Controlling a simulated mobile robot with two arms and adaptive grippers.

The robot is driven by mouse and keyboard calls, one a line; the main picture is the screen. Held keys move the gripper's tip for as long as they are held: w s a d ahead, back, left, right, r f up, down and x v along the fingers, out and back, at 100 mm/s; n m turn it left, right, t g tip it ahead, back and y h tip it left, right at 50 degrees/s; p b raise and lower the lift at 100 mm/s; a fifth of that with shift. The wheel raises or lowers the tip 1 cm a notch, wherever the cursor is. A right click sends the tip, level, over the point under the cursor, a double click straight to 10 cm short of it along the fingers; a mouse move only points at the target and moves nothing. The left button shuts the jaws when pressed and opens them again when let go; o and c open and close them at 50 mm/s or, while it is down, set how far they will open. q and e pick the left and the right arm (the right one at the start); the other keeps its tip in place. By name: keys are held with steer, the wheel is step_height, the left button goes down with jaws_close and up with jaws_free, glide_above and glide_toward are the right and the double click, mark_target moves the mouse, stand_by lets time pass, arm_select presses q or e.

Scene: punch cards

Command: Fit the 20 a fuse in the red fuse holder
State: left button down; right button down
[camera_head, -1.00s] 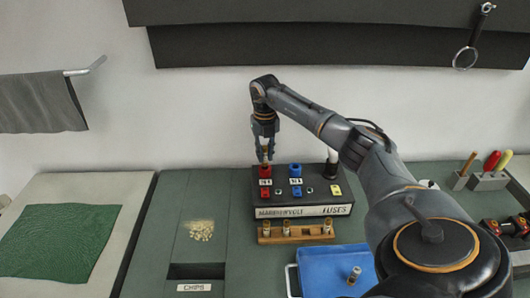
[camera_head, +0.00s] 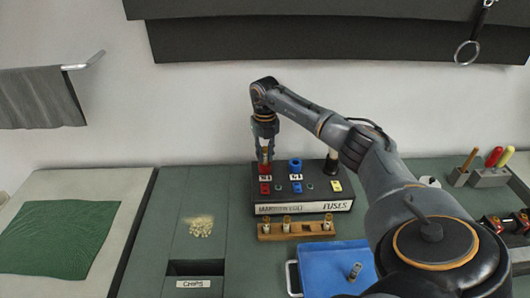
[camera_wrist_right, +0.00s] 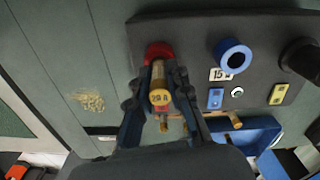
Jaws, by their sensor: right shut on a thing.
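My right gripper (camera_head: 265,154) is shut on a brass fuse with a yellow end marked 20 A (camera_wrist_right: 160,97), seen in the right wrist view. The fuse stands at the red fuse holder (camera_wrist_right: 157,50) on the black fuse panel, with its far end at or in the holder's mouth. How deep it sits is hidden. My left gripper is not in view.
The blue holder (camera_head: 295,166) stands to the right on the fuse panel (camera_head: 330,207). A wooden rack (camera_head: 304,235) in front holds several fuses. A blue tray (camera_head: 320,268) with one fuse (camera_head: 355,271) lies before it. Pale chips (camera_head: 200,227) lie left of the panel.

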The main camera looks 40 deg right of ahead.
mark_target(265, 148)
steer(key=shift+f, duration=0.45)
steer(key=shift+f, duration=0.1)
steer(key=shift+f+b, duration=0.2)
steer(key=shift+b, duration=0.15)
steer(key=c, duration=0.7)
jaws_free()
steer(key=shift+r, duration=0.1)
steer(key=shift+r+p, duration=2.4)
steer(key=shift+r, duration=0.6)
steer(key=shift+a+f, duration=0.1)
steer(key=shift+f, duration=0.05)
